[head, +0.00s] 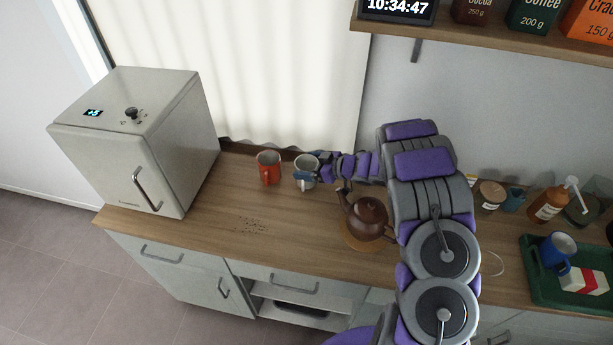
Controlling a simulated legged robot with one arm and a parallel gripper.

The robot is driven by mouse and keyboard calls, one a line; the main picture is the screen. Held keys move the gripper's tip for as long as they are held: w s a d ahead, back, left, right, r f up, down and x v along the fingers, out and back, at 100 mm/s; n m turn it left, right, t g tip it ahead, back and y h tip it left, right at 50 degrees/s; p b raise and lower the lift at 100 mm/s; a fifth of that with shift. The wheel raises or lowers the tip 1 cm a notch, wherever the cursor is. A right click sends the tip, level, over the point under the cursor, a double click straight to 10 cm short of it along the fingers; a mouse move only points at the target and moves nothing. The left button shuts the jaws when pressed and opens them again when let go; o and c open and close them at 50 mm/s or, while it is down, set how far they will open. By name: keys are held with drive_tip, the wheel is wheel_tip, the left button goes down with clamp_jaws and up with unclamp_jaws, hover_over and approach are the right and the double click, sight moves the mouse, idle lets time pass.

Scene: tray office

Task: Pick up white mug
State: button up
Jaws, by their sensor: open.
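The white mug (308,185) stands on the wooden counter near the wall, to the right of a red mug (268,169). A blue patch crosses its front; I cannot tell whether it is part of the mug or of my gripper. My gripper (317,171) reaches in from the right and is right at the mug's right side, partly covering it. The jaws are open. I cannot make out both fingertips clearly or whether they touch the mug.
A brown teapot (367,214) on a round wooden board stands just below my forearm. A white mini fridge (145,140) stands at the left. A green tray (541,280) holds a blue mug (556,250) at the right.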

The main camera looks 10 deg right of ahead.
drive_tip(key=shift+w+a+f, duration=0.3)
drive_tip(key=shift+a+f, duration=0.05)
drive_tip(key=shift+a, duration=0.15)
drive_tip(key=shift+d+r, duration=0.1)
drive_tip(key=shift+d, duration=0.8)
drive_tip(key=c, duration=0.3)
drive_tip(key=shift+a, duration=0.65)
drive_tip(key=c, duration=0.6)
